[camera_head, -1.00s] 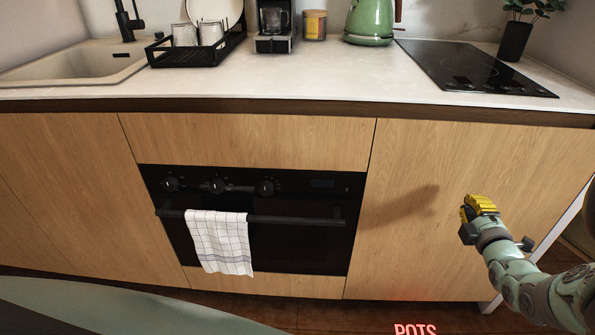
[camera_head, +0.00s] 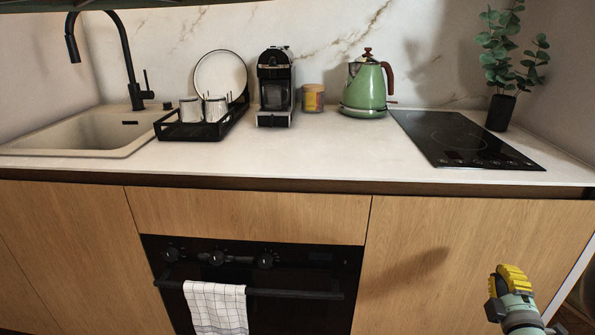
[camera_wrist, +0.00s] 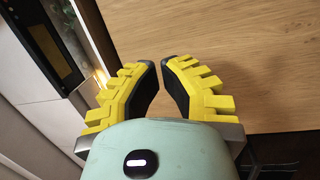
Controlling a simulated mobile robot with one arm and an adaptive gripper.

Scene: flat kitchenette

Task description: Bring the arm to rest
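My gripper (camera_head: 507,277), with yellow ridged fingers, shows at the lower right in the head view, in front of the wooden cabinet front right of the oven. In the wrist view, my gripper (camera_wrist: 160,72) has its two black-padded fingertips almost together, with only a narrow gap between them. Nothing is held between the fingers. The fingers point toward a plain wooden panel (camera_wrist: 240,40).
The black oven (camera_head: 300,312) has a checked towel (camera_head: 215,308) on its handle. The counter (camera_head: 310,160) holds a dish rack (camera_head: 205,130), coffee machine (camera_head: 275,88), jar (camera_head: 313,98), green kettle (camera_head: 365,92), hob (camera_head: 460,140) and potted plant (camera_head: 502,110). A sink (camera_head: 90,132) is at left.

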